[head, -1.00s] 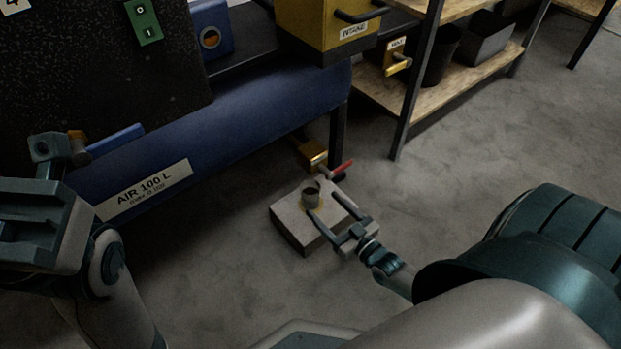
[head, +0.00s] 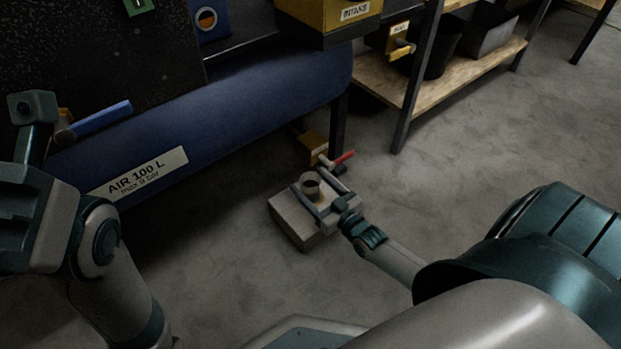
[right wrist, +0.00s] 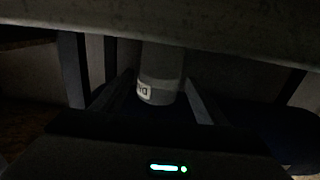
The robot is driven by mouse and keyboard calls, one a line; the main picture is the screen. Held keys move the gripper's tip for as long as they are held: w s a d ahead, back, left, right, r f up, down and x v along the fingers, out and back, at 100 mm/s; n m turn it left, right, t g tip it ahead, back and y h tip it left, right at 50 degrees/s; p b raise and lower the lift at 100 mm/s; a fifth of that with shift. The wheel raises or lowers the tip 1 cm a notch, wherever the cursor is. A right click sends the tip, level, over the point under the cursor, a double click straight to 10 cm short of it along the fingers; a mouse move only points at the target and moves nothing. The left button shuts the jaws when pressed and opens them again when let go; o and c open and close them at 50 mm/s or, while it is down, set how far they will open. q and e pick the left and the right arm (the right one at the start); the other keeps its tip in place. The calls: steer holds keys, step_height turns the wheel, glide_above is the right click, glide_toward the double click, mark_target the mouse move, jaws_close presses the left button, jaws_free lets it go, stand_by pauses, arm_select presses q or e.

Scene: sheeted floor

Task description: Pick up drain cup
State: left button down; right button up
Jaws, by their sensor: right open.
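The drain cup (head: 310,185), a small grey cylinder with an open top, stands upright on a pale block (head: 290,222) on the floor. My right gripper (head: 312,180) is open, with one finger on each side of the cup. In the right wrist view the cup (right wrist: 161,72) shows between the two fingers (right wrist: 155,98), with part of a white label on it. Gaps seem to remain on both sides, though that view is dark. On the left, links of my left arm show, but no left fingers.
A red-handled valve (head: 340,158) is close behind the cup and right fingers. The blue air tank (head: 240,120) and a dark leg (head: 339,125) stand behind. A wooden shelf (head: 455,82) is at the back right.

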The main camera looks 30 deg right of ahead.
mark_target(305, 176)
steer(key=shift+w+r+b, duration=0.15)
steer(key=shift+w+b, duration=0.55)
steer(key=shift+w, duration=0.45)
steer(key=shift+w+r+b, duration=0.15)
steer(key=shift+w+b, duration=0.55)
steer(key=shift+w, duration=0.45)
steer(key=c, duration=1.2)
